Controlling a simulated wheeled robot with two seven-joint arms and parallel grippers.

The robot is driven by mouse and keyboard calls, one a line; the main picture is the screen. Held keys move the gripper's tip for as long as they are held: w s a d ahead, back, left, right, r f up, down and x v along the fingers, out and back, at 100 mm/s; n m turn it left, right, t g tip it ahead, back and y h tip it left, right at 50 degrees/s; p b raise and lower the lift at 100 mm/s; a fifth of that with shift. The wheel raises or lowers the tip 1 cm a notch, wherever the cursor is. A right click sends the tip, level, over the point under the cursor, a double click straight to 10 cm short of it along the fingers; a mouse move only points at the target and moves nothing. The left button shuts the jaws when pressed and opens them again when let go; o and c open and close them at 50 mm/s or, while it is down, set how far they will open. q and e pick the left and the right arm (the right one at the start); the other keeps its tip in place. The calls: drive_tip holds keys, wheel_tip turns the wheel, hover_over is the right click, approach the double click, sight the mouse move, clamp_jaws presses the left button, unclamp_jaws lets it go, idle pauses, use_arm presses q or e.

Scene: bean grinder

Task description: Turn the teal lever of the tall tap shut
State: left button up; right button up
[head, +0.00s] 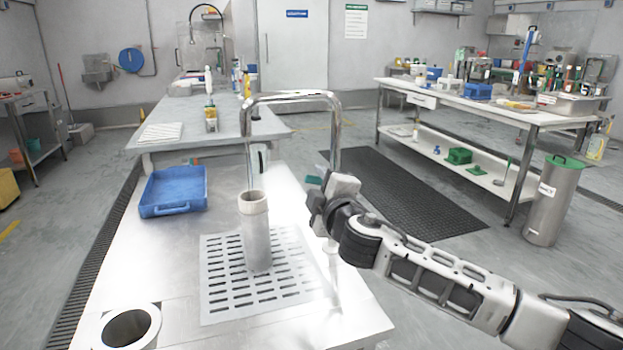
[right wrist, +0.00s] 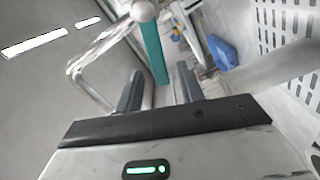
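The tall tap (head: 335,130) is a chrome arch standing at the right edge of the steel counter, its spout end above a tall pale cylinder (head: 257,235). Its teal lever (head: 313,180) shows just left of my right gripper (head: 318,198). In the right wrist view the teal lever (right wrist: 152,50) runs down from a round pale knob (right wrist: 143,11) towards the gap between the fingers of my right gripper (right wrist: 158,80). The fingers are apart, and I see no clear contact with the lever. My left gripper is not in view.
The cylinder stands on a slotted drain plate (head: 221,300). A blue tray (head: 172,208) lies behind it to the left, and a round hole (head: 128,328) is at the front left. Benches stand behind and to the right. A black floor mat (head: 410,190) lies right of the counter.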

sight(315, 181)
drive_tip(key=shift+x, duration=2.2)
clamp_jaws()
